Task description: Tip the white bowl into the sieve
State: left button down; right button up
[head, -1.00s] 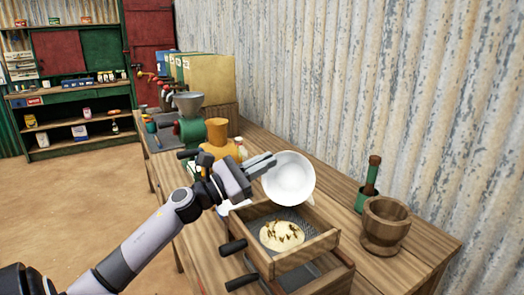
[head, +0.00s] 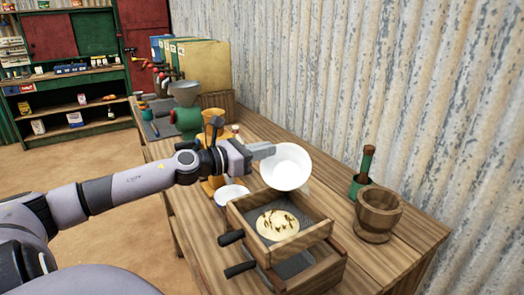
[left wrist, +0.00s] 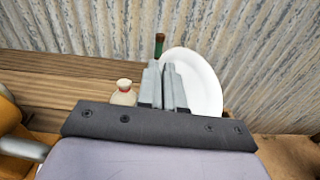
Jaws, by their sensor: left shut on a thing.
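My left gripper (head: 262,152) is shut on the rim of the white bowl (head: 287,168). The bowl is held tilted far over above the back part of the sieve, and its inside that faces me looks empty. In the left wrist view the bowl (left wrist: 198,80) shows beyond the closed fingers (left wrist: 163,85). The sieve (head: 316,233) is a square wooden frame with a grey mesh. A pale heap with dark specks lies on its mesh (head: 278,225). My right gripper is not in view.
A green grinder (head: 186,115) stands farther back. The table's front right is clear.

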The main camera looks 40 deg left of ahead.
pick_arm(q)
jog(key=shift+w+a+f+n+g, duration=0.15)
jog(key=shift+w+a+n+g, duration=0.1)
jog(key=shift+w+n+g, duration=0.45)
jog(key=shift+a+g, duration=0.15)
jog(key=shift+g, duration=0.15)
jog(key=shift+w+a+f+n+g+b, duration=0.1)
jog(key=shift+w+f+n+g+b, duration=0.1)
jog(key=shift+n+g+b, duration=0.15)
jog(key=shift+w+a+n, duration=0.1)
jog(key=shift+a+n, duration=0.05)
jog(key=shift+n, duration=0.1)
jog(key=shift+w+a+f+n+g+p, duration=0.2)
jog(key=shift+w+n+g, duration=0.15)
jog(key=shift+g, duration=0.25)
jog(key=shift+w+a+f+n+g+p, duration=0.15)
jog(key=shift+w+n+g, duration=0.15)
jog(key=shift+g, duration=0.25)
